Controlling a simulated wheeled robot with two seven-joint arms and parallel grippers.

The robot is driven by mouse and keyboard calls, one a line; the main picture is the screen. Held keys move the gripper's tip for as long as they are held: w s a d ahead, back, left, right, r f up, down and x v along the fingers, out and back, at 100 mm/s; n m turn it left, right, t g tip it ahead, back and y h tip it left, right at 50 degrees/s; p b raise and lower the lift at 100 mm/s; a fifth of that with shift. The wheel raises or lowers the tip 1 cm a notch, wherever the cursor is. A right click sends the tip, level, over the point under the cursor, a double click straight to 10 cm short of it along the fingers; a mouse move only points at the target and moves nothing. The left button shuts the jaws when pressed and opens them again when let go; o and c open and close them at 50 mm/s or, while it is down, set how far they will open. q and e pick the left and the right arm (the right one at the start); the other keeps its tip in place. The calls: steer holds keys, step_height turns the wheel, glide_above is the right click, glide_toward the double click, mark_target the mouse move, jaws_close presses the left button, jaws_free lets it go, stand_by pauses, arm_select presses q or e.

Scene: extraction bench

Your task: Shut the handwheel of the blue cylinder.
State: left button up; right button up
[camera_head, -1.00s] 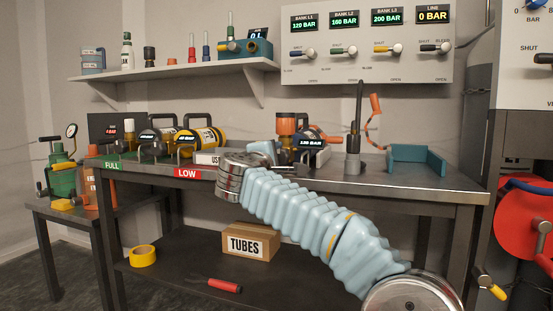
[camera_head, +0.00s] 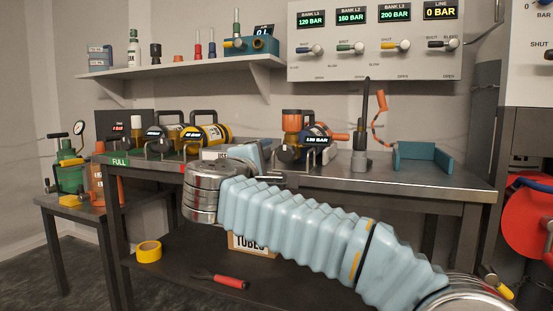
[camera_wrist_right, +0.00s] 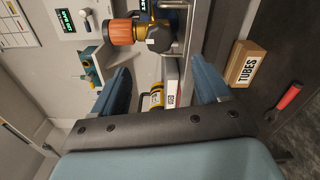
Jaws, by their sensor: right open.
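A dark blue cylinder (camera_head: 316,133) with a bar readout lies in a stand on the bench, beside an orange-topped fitting (camera_head: 292,122). My right gripper (camera_head: 268,165) is at the bench's front edge, left of and nearer than this cylinder, partly hidden by my wrist. In the right wrist view, my right gripper (camera_wrist_right: 160,68) is open with nothing between its fingers. There the orange fitting (camera_wrist_right: 122,32) and the cylinder's dark end (camera_wrist_right: 160,38) lie beyond the fingertips. My left gripper is not in view.
A dark upright tool (camera_head: 359,135) and a teal bracket (camera_head: 422,155) stand right of the blue cylinder. A valve panel (camera_head: 375,60) hangs above.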

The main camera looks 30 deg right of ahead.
steer(key=shift+v, duration=1.75)
